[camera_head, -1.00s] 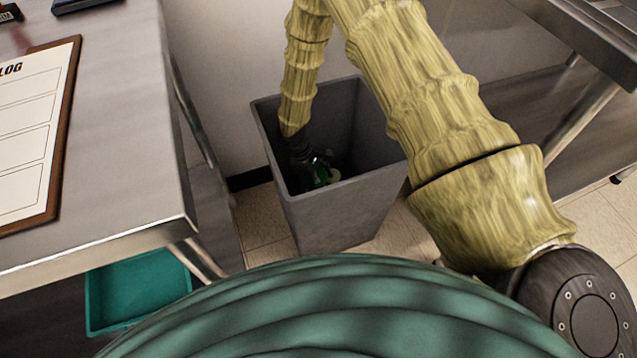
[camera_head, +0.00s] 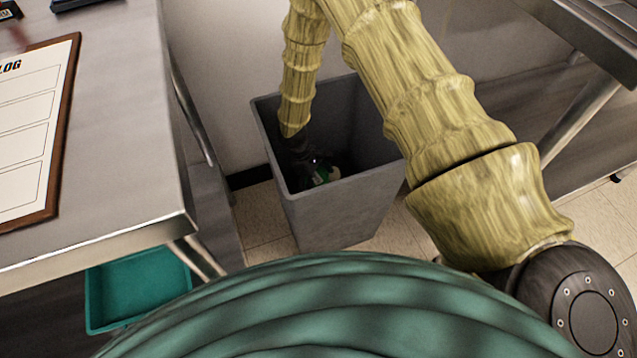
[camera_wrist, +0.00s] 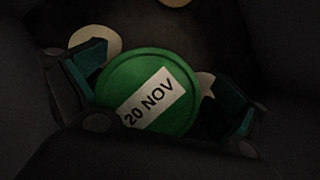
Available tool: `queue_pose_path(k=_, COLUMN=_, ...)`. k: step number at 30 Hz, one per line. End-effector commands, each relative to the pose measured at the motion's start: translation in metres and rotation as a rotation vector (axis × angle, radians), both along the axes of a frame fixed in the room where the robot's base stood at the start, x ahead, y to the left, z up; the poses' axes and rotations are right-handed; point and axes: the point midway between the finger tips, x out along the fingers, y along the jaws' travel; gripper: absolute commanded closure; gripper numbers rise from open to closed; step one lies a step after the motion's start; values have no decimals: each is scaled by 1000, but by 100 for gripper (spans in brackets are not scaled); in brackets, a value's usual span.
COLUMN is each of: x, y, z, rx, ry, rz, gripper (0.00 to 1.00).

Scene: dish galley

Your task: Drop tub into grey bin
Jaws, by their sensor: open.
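The grey bin (camera_head: 345,205) stands on the tiled floor between two metal tables. My gripper (camera_head: 318,172) is down inside it, partly hidden by the bin's near wall. In the wrist view the tub (camera_wrist: 150,92) shows its round green lid with a white label reading "20 NOV". The open fingers of my gripper (camera_wrist: 160,95) stand on either side of the tub. I cannot tell whether they touch it.
Pale round pieces (camera_wrist: 95,42) lie in the dark bin near the tub. A metal table (camera_head: 120,130) with a clipboard (camera_head: 30,130) is at left, and a teal tray (camera_head: 135,290) is below it. Another metal table (camera_head: 590,45) is at right.

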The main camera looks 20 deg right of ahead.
Motion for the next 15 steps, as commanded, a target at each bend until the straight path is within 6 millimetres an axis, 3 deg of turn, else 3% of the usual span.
queue_pose_path(k=7, x=1, y=0, z=12, rx=2, ry=-1, rz=-1, gripper=2)
queue_pose_path(k=15, x=13, y=11, z=57, rx=0, ry=-3, rz=1, gripper=2)
